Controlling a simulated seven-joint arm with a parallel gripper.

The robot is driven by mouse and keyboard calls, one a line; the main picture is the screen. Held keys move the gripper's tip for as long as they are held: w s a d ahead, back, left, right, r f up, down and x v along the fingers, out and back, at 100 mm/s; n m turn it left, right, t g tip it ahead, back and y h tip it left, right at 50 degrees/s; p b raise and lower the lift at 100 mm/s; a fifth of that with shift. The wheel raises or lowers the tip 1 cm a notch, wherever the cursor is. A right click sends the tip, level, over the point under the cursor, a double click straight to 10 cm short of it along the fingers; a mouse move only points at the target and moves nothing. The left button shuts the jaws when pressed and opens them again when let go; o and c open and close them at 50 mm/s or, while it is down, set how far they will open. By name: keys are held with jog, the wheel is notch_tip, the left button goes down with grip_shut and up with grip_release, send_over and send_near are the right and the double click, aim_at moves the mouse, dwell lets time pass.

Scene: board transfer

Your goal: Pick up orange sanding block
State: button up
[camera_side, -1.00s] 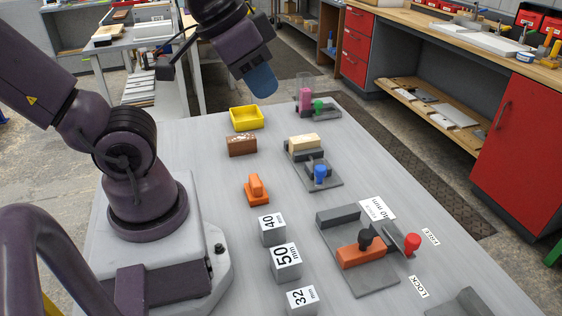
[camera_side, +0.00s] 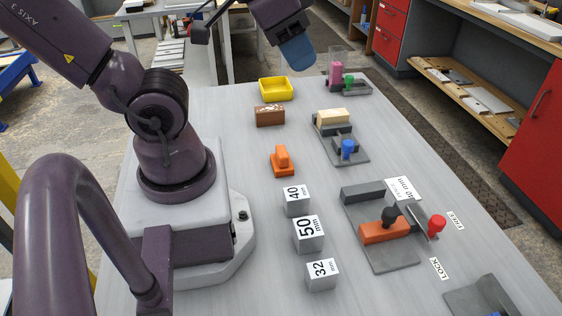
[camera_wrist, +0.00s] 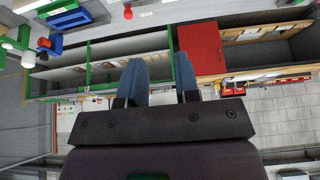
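The orange sanding block (camera_side: 282,161), a small orange block with a raised grip on top, stands on the grey table (camera_side: 235,120) in the side view, right of my arm's base. My gripper (camera_side: 297,56) has blue fingers and hangs high at the far end of the table, well away from the block. In the wrist view my gripper (camera_wrist: 163,76) shows its two blue fingers apart with nothing between them. The sanding block is not visible in the wrist view.
Near the block are a brown block (camera_side: 269,116), a yellow tray (camera_side: 276,89) and several numbered grey cubes (camera_side: 309,235). To the right stand a fixture with a cream block (camera_side: 333,116) and a clamp fixture holding another orange piece (camera_side: 383,232). Table around the sanding block is clear.

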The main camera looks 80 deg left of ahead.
jog(key=o, duration=0.4)
jog(key=n+g+y, duration=0.5)
jog(key=n+g, duration=0.1)
jog(key=n, duration=1.2)
send_near(282, 151)
jog(key=shift+x, duration=5.2)
